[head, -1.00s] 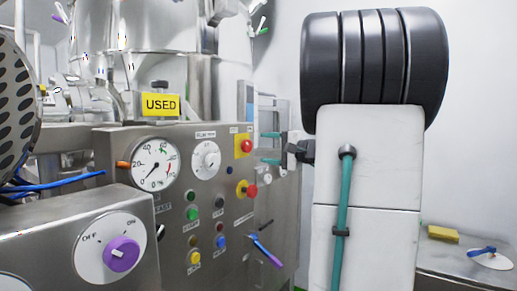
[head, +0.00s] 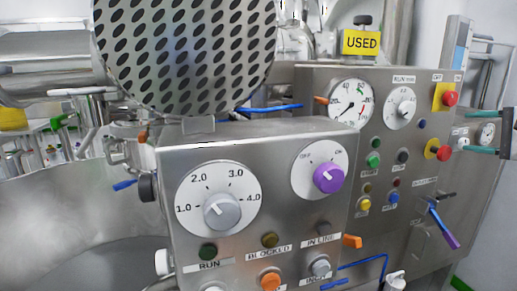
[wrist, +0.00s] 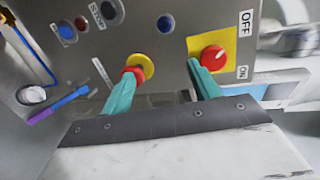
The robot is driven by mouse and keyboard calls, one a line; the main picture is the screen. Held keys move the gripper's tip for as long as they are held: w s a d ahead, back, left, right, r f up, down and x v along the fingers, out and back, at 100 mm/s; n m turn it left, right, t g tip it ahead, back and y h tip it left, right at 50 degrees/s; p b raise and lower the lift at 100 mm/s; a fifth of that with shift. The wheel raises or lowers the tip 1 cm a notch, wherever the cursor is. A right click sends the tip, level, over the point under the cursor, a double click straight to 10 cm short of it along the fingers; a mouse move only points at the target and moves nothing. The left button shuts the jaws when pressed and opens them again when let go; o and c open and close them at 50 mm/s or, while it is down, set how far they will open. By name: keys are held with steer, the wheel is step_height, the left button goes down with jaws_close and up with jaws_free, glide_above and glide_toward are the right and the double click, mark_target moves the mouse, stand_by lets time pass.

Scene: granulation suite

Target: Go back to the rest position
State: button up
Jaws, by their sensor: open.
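My gripper (head: 477,131) shows at the right edge of the head view. Its two teal fingers are spread and nothing is between them. In the wrist view the gripper (wrist: 162,72) faces the steel control panel (wrist: 165,40). One finger overlaps a red button on a yellow ring (wrist: 138,68). The rest of my arm is outside the head view.
A nearer control box (head: 265,180) has a grey numbered dial (head: 222,210) and a purple OFF/ON knob (head: 328,178). A perforated round plate (head: 185,55) rises behind it. A blue-and-purple lever (head: 443,226) juts from the far panel. A yellow USED sign (head: 361,43) stands above.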

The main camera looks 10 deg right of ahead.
steer(key=s+a+f+n+g+y, duration=0.1)
steer(key=s+a+f+n+g, duration=0.3)
steer(key=a, duration=0.6)
steer(key=s+a+f+n+g+y, duration=0.1)
steer(key=a+f+g+y, duration=0.1)
steer(key=a+f+g, duration=0.65)
steer(key=s+a+f+n+h, duration=0.1)
steer(key=s+a+n+h, duration=0.1)
steer(key=s+a+n, duration=0.4)
steer(key=s+a+f+n+g+h, duration=0.1)
steer(key=s+a+n, duration=0.5)
steer(key=a, duration=0.6)
steer(key=shift+s+f+h, duration=0.3)
steer(key=shift+f+h, duration=0.15)
steer(key=shift+h, duration=0.85)
